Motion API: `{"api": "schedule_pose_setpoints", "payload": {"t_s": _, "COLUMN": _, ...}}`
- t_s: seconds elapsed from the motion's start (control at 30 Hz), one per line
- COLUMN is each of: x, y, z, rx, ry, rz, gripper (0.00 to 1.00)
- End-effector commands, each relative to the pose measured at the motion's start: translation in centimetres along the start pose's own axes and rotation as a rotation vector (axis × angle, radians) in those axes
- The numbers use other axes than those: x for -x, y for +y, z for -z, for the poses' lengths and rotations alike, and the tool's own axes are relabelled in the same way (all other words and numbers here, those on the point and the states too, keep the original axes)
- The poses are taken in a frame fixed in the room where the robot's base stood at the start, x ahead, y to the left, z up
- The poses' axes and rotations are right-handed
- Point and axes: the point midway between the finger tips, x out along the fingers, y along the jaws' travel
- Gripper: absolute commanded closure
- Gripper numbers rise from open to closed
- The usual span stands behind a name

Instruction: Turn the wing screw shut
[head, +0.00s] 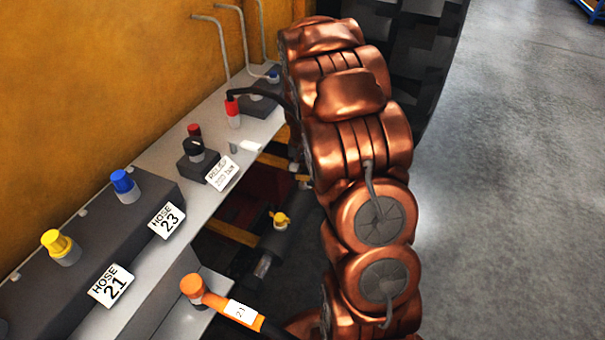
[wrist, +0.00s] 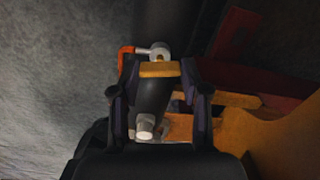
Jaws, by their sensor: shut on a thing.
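In the wrist view, my gripper (wrist: 159,78) has its two dark fingers closed on either side of a short yellow-orange bar, which looks like the wing of the wing screw (wrist: 160,69). A dark cylinder (wrist: 152,95) with a pale grey end lies between the fingers. A grey ring and an orange-red piece (wrist: 125,60) show just beyond the fingertips. How far the screw is turned cannot be told. In the head view my copper-coloured arm hides my gripper.
A grey ledge (head: 150,240) along the yellow wall carries capped fittings, a blue cap (head: 122,182), a yellow cap (head: 56,242) and hose labels. A yellow-handled dark fitting (head: 280,219) sits below. Open floor (head: 510,180) lies right.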

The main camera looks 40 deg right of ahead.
Motion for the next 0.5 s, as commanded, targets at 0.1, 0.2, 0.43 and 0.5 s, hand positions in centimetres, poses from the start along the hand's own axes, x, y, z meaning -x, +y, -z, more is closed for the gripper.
{"api": "schedule_pose_setpoints", "payload": {"t_s": 0.1, "x": -0.02, "y": 0.08, "z": -0.02, "rx": -0.074, "ry": -0.001, "rz": -0.002, "gripper": 0.89}}
{"api": "schedule_pose_setpoints", "payload": {"t_s": 0.2, "x": -0.01, "y": 0.08, "z": -0.03, "rx": -0.125, "ry": -0.001, "rz": -0.002, "gripper": 0.89}}
{"api": "schedule_pose_setpoints", "payload": {"t_s": 0.43, "x": -0.01, "y": 0.09, "z": -0.05, "rx": -0.196, "ry": -0.002, "rz": -0.001, "gripper": 0.89}}
{"api": "schedule_pose_setpoints", "payload": {"t_s": 0.5, "x": 0.00, "y": 0.08, "z": -0.06, "rx": -0.207, "ry": -0.002, "rz": -0.002, "gripper": 0.89}}
